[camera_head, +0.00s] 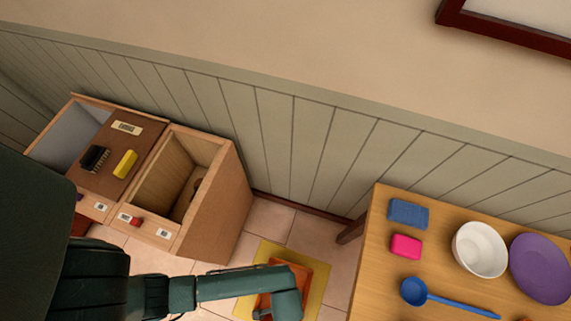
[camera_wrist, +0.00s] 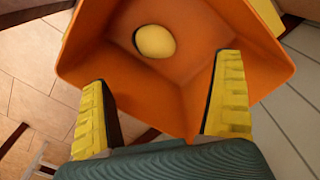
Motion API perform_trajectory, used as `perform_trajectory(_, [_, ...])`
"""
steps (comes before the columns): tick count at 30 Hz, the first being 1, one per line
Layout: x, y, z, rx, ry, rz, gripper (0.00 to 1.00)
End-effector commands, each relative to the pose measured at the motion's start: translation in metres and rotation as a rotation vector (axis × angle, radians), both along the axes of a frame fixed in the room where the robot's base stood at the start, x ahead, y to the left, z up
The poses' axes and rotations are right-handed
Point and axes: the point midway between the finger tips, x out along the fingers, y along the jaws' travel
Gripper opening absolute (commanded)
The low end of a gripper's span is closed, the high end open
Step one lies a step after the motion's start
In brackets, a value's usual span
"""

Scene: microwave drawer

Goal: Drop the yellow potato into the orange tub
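The orange tub (camera_wrist: 200,70) fills the upper middle of the wrist view. The yellow potato (camera_wrist: 155,42) lies inside it, on its floor. My gripper (camera_wrist: 165,95) is open, its two yellow-padded fingers apart with nothing between them, close to the near side of the tub. In the head view the tub (camera_head: 262,300) stands on a yellow mat (camera_head: 318,275) on the floor, partly covered by my arm. The potato is hidden there, and my fingertips are out of sight below my wrist.
A wooden cabinet (camera_head: 222,195) with an open compartment stands left; a yellow block (camera_head: 125,164) and a dark brush (camera_head: 95,157) lie on its top. The table (camera_head: 385,280) at right holds a blue sponge (camera_head: 408,212), pink block (camera_head: 406,245), white bowl (camera_head: 480,250), purple plate (camera_head: 541,268) and blue ladle (camera_head: 414,291).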

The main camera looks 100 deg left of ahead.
Motion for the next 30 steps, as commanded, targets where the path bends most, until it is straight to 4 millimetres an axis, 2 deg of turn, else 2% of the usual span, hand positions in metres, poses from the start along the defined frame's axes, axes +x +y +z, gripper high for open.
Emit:
perform_trajectory(8, [0.000,0.000,0.006,0.001,-0.001,0.000,0.96])
perform_trajectory(11, [0.000,0.000,0.022,0.001,-0.004,0.000,0.96])
perform_trajectory(18, [0.001,0.000,0.083,0.001,-0.004,0.000,0.96])
perform_trajectory(21, [0.001,0.000,0.103,0.001,-0.004,0.000,0.96])
perform_trajectory(25, [0.000,0.000,0.117,0.000,0.000,0.000,0.96])
perform_trajectory(30, [0.000,0.000,0.120,0.000,0.000,0.000,0.96])
